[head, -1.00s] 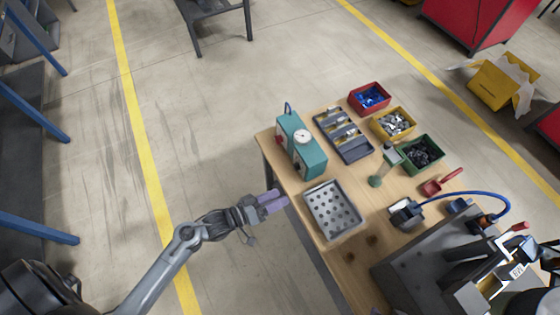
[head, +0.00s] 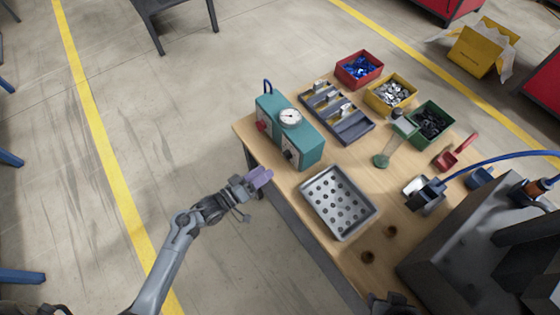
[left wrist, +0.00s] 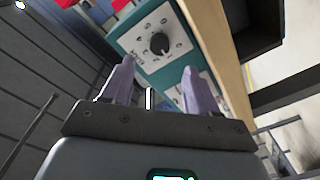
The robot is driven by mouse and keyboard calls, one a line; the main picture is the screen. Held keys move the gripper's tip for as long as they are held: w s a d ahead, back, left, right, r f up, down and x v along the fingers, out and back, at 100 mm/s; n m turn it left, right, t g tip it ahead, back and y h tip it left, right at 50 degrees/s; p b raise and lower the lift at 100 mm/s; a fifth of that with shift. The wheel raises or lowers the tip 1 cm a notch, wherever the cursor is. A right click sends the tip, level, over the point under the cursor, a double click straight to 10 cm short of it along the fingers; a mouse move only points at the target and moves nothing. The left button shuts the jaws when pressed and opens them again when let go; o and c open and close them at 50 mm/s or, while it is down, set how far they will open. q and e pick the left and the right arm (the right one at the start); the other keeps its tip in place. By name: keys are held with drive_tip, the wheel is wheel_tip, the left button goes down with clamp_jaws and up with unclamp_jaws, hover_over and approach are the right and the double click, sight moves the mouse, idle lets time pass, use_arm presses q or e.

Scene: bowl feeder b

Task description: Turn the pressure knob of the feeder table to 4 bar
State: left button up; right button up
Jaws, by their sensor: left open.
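The teal feeder control box (head: 308,146) stands at the table's left edge in the head view. It carries a round white gauge (head: 290,117), a red knob or button (head: 262,126) and a black knob (head: 288,155) on its front.
A perforated metal tray (head: 372,211) lies right of the box. A grey sorting tray (head: 352,129) and red (head: 376,80), yellow (head: 408,102) and green (head: 446,132) bins stand behind. Open floor lies left of the table.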

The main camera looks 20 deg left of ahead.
sight(285, 158)
use_arm(q)
drive_tip(key=b+x, duration=0.1)
drive_tip(key=x, duration=0.7)
drive_tip(key=shift+f, duration=0.1)
use_arm(e)
drive_tip(key=shift+w+a+f, duration=0.1)
drive_tip(key=shift+f, duration=0.55)
use_arm(q)
drive_tip(key=c, duration=1)
drive_tip(key=shift+c, duration=0.2)
